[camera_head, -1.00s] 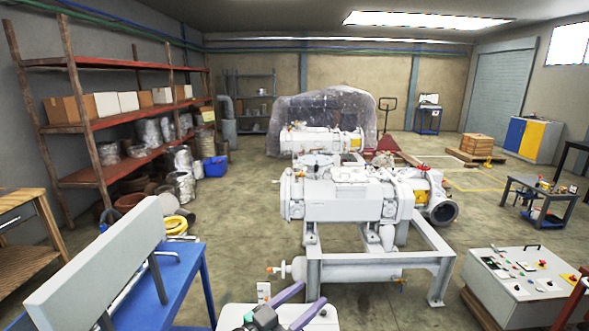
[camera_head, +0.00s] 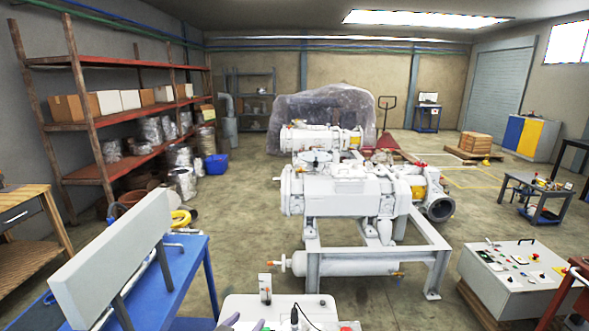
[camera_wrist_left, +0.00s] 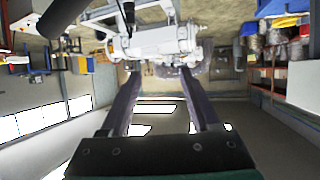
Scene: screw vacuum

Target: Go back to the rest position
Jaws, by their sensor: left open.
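My left gripper (camera_head: 245,323) shows only by its purple fingertips at the bottom edge of the head view; the rest is cut off. In the left wrist view, the two dark purple fingers of my left gripper (camera_wrist_left: 160,76) are spread wide apart with nothing between them. That view is upside down. The white screw vacuum machine (camera_head: 345,195) stands on its grey frame beyond the gripper, well apart from it. It also shows at the top of the left wrist view (camera_wrist_left: 155,42). My right gripper is in neither view.
A blue bench (camera_head: 190,275) with a grey panel (camera_head: 115,258) stands close at the lower left. A control box (camera_head: 515,268) stands at the lower right. Red shelves (camera_head: 88,105) line the left wall. Open floor (camera_head: 240,225) lies between shelves and machine.

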